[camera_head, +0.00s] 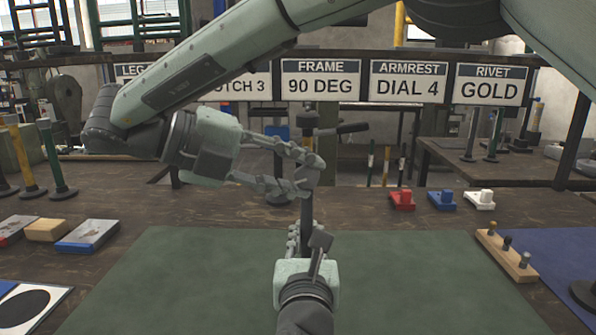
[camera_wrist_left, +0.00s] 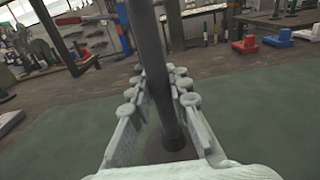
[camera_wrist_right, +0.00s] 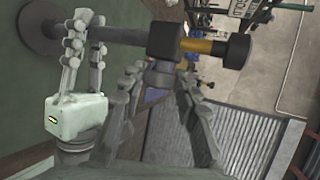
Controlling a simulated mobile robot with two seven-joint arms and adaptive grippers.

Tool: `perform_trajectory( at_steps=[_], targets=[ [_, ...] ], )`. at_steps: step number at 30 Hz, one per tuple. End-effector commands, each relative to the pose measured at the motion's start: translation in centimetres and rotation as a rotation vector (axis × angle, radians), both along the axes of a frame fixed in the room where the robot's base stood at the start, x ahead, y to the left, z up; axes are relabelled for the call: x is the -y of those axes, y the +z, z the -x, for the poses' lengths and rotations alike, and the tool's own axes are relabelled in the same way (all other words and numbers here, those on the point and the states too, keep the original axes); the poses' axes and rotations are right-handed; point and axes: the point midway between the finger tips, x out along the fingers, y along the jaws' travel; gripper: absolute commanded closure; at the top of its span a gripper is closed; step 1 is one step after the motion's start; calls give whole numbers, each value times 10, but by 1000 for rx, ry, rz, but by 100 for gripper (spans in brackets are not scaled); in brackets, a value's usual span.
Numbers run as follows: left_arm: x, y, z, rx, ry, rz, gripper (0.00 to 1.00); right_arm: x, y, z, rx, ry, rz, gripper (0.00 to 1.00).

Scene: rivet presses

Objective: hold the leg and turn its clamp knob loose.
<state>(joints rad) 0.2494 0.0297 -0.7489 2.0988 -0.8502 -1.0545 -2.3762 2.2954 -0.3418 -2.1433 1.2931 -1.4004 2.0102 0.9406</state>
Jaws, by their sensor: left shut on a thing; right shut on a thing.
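The leg (camera_head: 307,209) is a dark upright pole with a black cap; it also shows in the left wrist view (camera_wrist_left: 155,70). In the right wrist view it lies sideways, with a round base, a dark clamp block (camera_wrist_right: 163,40) and a yellow section above it. My left gripper (camera_head: 306,236) is shut around the lower pole. My right gripper (camera_head: 307,176) is shut at the clamp, higher up. In the right wrist view its fingers are on the clamp knob (camera_wrist_right: 160,74), which sticks out of the block and is partly hidden by them.
The leg stands on a green mat (camera_head: 190,270). Red (camera_head: 402,201), blue and white blocks sit behind right. A wooden peg holder (camera_head: 505,255) is at right. Several blocks (camera_head: 88,236) lie at left. Labelled signs (camera_head: 320,80) hang behind. My right arm spans the upper view.

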Motion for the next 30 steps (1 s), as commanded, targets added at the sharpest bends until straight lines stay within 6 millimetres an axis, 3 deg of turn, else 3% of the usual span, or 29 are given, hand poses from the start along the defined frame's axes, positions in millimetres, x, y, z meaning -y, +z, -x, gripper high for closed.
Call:
perform_trajectory(
  at_steps=[17,18,21,23,30],
  targets=[
    [0,1,0,2,-1,1,100,-1,-1,0,-3,1,33,98],
    [0,1,0,2,-1,1,100,0,-1,0,-3,1,33,67],
    [0,1,0,2,-1,1,100,0,-1,0,-2,1,32,55],
    [0,1,0,2,-1,1,100,0,-1,0,-2,1,33,48],
    [0,1,0,2,-1,1,100,0,0,0,-1,0,33,48]
  ],
)
